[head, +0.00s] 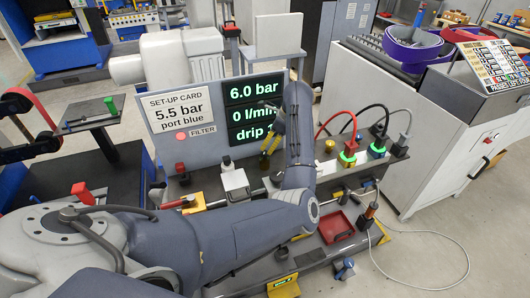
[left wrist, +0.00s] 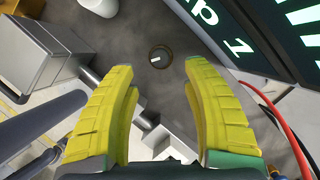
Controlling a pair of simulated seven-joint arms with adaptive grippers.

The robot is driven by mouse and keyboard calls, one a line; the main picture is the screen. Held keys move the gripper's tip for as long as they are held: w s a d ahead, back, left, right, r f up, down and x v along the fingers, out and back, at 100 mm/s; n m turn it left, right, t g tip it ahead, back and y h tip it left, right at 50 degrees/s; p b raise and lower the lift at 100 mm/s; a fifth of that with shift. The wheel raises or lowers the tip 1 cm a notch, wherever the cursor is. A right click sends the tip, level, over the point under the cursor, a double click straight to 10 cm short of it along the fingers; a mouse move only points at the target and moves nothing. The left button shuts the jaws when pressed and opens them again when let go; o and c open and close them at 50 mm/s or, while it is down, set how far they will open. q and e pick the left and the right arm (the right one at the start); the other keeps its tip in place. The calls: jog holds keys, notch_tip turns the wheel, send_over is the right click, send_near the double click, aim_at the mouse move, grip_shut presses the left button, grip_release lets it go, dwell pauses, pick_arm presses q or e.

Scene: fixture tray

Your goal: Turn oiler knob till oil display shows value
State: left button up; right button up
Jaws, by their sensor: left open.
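A round dark knob (left wrist: 160,57) with a white mark stands on a grey surface in the left wrist view. I take it for the oiler knob; I cannot make it out in the head view. My left gripper (head: 266,156) is open and empty, pointing down at the bench. In the left wrist view its yellow fingers (left wrist: 162,72) stand on either side of the knob, apart from it. My right gripper is not in view.
The set-up card (head: 181,112) reads 5.5 bar, port blue, with a red filter lamp. A white block (head: 235,181) stands left of my gripper. Red and black hoses (head: 343,114) run to ports on the right. A red tray (head: 336,228) lies in front.

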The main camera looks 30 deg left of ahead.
aim_at(265, 152)
pick_arm(q)
jog(key=shift+x, duration=3)
grip_shut()
